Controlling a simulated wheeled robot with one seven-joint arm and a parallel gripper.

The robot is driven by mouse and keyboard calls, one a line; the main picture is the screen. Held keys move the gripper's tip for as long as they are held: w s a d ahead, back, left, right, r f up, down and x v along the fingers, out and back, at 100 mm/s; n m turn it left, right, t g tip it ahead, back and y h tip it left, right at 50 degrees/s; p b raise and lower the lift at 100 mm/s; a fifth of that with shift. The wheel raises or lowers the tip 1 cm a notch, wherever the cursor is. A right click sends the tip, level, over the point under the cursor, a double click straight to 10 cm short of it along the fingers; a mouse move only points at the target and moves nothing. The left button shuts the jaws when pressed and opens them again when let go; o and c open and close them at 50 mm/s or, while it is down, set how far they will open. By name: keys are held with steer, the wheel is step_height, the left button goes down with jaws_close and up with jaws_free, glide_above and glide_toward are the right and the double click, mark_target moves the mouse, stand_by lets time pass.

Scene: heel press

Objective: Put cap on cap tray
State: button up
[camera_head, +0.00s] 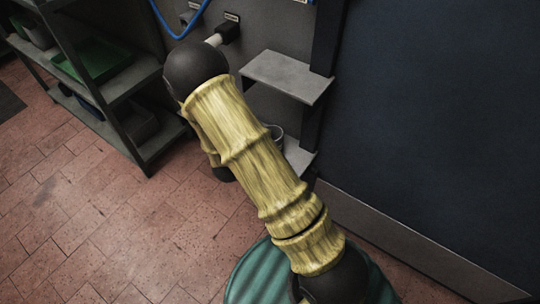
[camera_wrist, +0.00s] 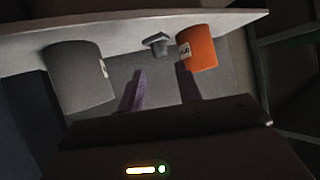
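My gripper (camera_wrist: 160,70) shows in the wrist view as two purple fingers, spread apart with nothing visible between them. A small dark grey piece (camera_wrist: 157,44), possibly the cap, sits at the edge of a pale shelf, beyond and between the fingertips. A grey labelled container (camera_wrist: 78,78) is to its left and an orange labelled container (camera_wrist: 198,48) is close on its right. I cannot tell which thing is the cap tray. In the head view my arm hides the gripper and most of the lower shelf.
The pale shelf (camera_wrist: 120,27) crosses the top of the wrist view, which seems upside down. In the head view a grey shelf (camera_head: 288,75) is fixed beside a dark panel (camera_head: 430,120). A rack (camera_head: 152,150) with a green tray (camera_head: 97,60) stands left. Floor between is clear.

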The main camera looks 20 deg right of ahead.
steer(key=s+d+r+n+g+y, duration=0.2)
steer(key=s+r+g, duration=0.2)
steer(key=s+r, duration=0.3)
steer(key=s+d+r+n+g+y, duration=0.2)
steer(key=s+r, duration=0.6)
steer(key=s, duration=0.6)
steer(key=n+g, duration=0.1)
steer(key=g, duration=0.1)
steer(key=shift+s+d+r+g, duration=0.25)
steer(key=shift+g, duration=0.05)
steer(key=shift+o, duration=0.2)
